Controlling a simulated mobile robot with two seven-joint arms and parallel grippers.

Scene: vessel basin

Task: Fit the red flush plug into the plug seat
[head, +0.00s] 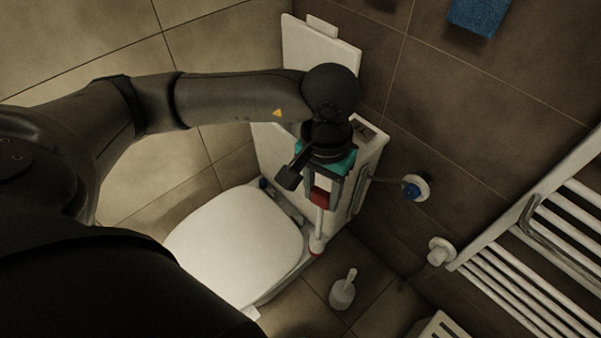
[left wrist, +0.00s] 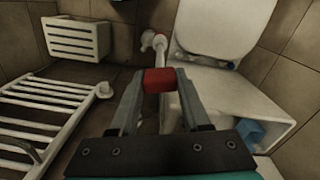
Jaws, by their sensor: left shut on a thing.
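My left gripper (head: 321,190) points down, shut on the red head of the flush plug (head: 320,198). A white stem hangs from the red head, with a reddish band at its lower end, in front of the right side of the toilet cistern (head: 271,148). In the left wrist view the red plug head (left wrist: 159,81) sits between the two fingertips of the left gripper (left wrist: 158,78), and its white stem points away from me. The cistern (left wrist: 225,98) stands open without its lid. I cannot make out the plug seat. My right gripper is not in view.
The toilet lid (head: 238,238) is closed. The cistern lid (head: 307,50) leans against the wall. A blue valve (head: 412,188) sticks out of the wall, right of the cistern. A toilet brush (head: 342,292) stands on the floor. A towel radiator (head: 545,245) fills the right. A blue part (left wrist: 250,132) shows in the cistern.

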